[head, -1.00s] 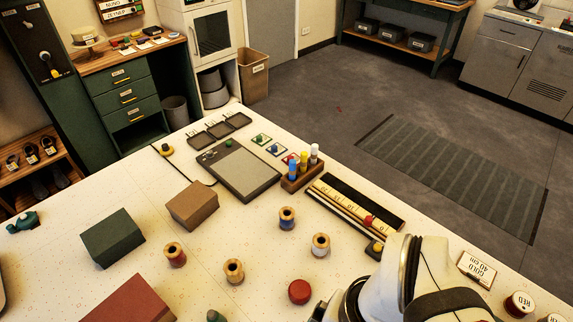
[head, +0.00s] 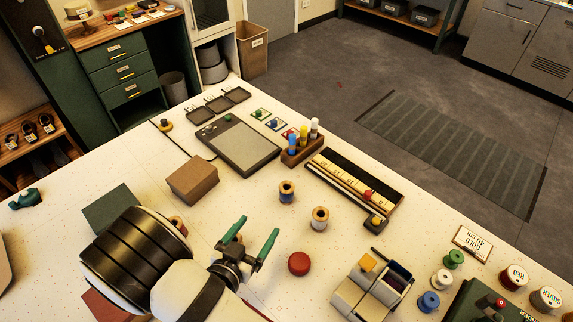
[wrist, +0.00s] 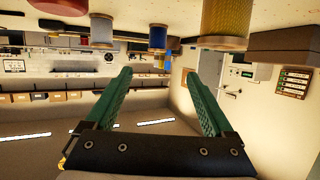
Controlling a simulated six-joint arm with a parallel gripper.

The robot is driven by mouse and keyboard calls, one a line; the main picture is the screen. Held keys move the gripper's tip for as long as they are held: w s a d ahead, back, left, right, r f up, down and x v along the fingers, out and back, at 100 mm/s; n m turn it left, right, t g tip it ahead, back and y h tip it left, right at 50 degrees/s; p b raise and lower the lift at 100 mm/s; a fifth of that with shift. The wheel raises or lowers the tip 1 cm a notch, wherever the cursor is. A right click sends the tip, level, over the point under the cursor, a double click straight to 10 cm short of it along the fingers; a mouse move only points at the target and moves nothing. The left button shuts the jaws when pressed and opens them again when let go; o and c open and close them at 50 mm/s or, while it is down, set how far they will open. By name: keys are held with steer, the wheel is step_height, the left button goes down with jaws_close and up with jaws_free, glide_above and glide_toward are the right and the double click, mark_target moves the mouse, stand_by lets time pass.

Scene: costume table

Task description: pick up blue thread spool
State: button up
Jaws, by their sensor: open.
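A wooden spool with blue thread (head: 287,192) stands upright on the pale table near the middle in the head view. In the wrist view, which looks upside down, a blue spool (wrist: 157,36) shows near the top, beyond the fingertips. My gripper (head: 258,226) is open and empty, with green fingers, to the left and nearer than the wooden blue spool, apart from it. The fingers also show in the wrist view (wrist: 160,76). Another blue spool (head: 428,302) stands at the lower right of the table.
A white-thread spool (head: 320,217) and a red round object (head: 299,263) stand nearby. A brown box (head: 192,182), a tablet (head: 238,146) and a ruler tray (head: 353,188) surround the area. A reddish spool (head: 179,224) is partly hidden by my arm.

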mark_target(284, 193)
steer(key=x, duration=1.5)
steer(key=shift+w+d+r, duration=0.2)
steer(key=shift+w+d, duration=0.05)
steer(key=shift+d, duration=0.15)
jaws_close()
